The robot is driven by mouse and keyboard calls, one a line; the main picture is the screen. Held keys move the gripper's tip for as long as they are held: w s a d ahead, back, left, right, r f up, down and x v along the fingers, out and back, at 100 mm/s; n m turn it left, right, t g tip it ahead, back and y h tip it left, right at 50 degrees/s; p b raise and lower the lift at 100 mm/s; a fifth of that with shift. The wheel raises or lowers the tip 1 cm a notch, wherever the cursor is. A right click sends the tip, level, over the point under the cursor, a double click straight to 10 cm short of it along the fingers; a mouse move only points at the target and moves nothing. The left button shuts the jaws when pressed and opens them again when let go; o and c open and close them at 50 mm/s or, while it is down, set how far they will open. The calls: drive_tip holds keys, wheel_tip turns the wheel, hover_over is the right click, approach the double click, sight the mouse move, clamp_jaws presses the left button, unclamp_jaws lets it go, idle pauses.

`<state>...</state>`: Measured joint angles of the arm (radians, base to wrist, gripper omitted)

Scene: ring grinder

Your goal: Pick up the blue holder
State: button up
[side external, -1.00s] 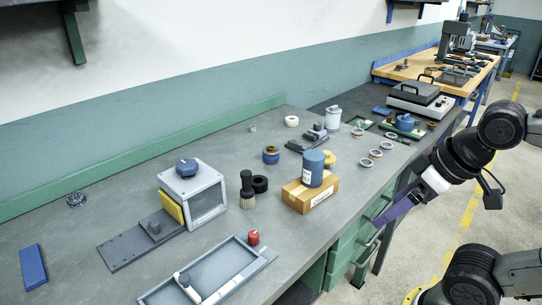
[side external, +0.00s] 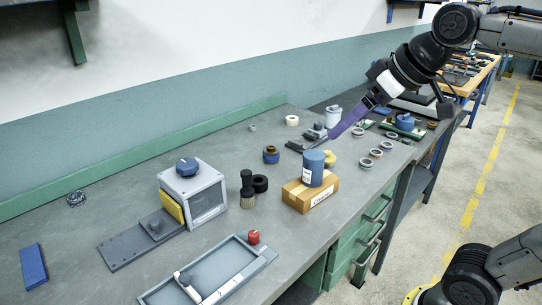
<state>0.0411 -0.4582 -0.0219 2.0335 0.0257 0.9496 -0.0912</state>
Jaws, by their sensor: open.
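A blue cylinder (side external: 313,168) with a white label stands upright on a cardboard box (side external: 310,193) near the table's front edge. A small blue and brown cup-like piece (side external: 271,155) stands on the table behind and left of it. A flat blue block (side external: 33,268) lies at the far left. I cannot tell for sure which of these is the blue holder. My gripper (side external: 333,136), with long purple fingers, is open and points down-left over the table, behind and right of the blue cylinder. It appears empty; the gap between its fingers is hard to see.
A dark tool (side external: 308,144) lies by my fingertips, with a white container (side external: 333,117) behind. Several rings (side external: 376,154) lie to the right. A grey machine (side external: 194,190), a brush (side external: 248,190) and a grey tray (side external: 225,272) stand left and in front.

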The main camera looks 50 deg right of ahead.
drive_tip(key=w+d+r, duration=0.2)
drive_tip(key=w+r, duration=0.1)
drive_tip(key=w, duration=0.5)
drive_tip(key=m+g, duration=0.2)
drive_tip(key=g, duration=0.1)
hover_over(271, 147)
drive_tip(key=s, duration=0.4)
wheel_tip(271, 147, down, 20)
drive_tip(key=f, duration=0.1)
drive_tip(key=shift+h, duration=0.3)
drive_tip(key=x, duration=0.6)
drive_tip(key=shift+a+f, duration=0.15)
drive_tip(key=shift+a, duration=0.15)
drive_tip(key=shift+s+x, duration=0.15)
drive_tip(key=shift+x, duration=1.4)
drive_tip(key=shift+s+x, duration=0.15)
drive_tip(key=shift+x, duration=1.45)
clamp_jaws()
drive_tip(key=shift+w, duration=0.1)
